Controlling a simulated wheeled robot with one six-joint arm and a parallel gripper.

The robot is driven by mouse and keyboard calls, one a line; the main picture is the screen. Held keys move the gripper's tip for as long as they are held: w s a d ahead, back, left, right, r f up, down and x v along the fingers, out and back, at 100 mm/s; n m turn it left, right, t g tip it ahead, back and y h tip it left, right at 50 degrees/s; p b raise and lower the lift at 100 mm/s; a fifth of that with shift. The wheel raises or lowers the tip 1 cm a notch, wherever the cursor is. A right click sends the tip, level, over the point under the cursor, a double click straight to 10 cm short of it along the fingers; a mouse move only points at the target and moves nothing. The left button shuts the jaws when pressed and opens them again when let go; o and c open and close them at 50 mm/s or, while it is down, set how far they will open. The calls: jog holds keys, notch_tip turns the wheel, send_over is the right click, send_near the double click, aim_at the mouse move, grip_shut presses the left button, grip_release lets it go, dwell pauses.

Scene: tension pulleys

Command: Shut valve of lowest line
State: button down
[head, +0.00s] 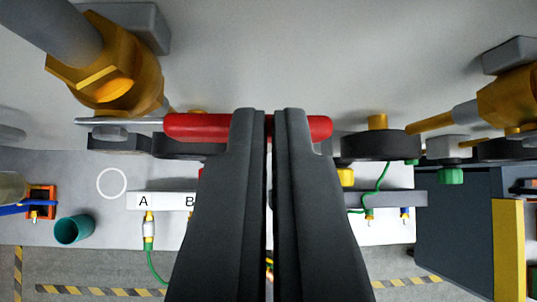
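A lever with a red grip (200,127) lies level across the middle of the head view. Its metal shank runs left, below a brass valve body (105,70) on a thick grey pipe (45,25). My gripper (268,112) points at the right part of the red grip. Its two dark fingers stand almost together, with a thin gap between them, and cover part of the grip. The grip shows on both sides of the fingers, so they do not hold it from its ends. Whether they touch it is unclear.
Another brass fitting (508,97) is at the right edge. Black round parts, including a pulley-like one (380,146), sit just below the lever. A white strip marked A and B (165,201), a teal cup (73,229) and a dark cabinet (455,225) lie lower down.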

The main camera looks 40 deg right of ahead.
dwell(0.6)
jog(key=v, duration=1.2)
dwell(0.5)
jog(key=s+a+f+t, duration=0.2)
jog(key=s+f, duration=0.4)
jog(key=f, duration=0.9)
jog(key=s+a+f+t, duration=0.3)
jog(key=s+f, duration=0.4)
jog(key=f, duration=0.8)
jog(key=s+a+f+t, duration=0.3)
jog(key=s+f, duration=0.3)
jog(key=f, duration=1)
jog(key=shift+s+a+y, duration=0.2)
jog(key=shift+a+y, duration=0.2)
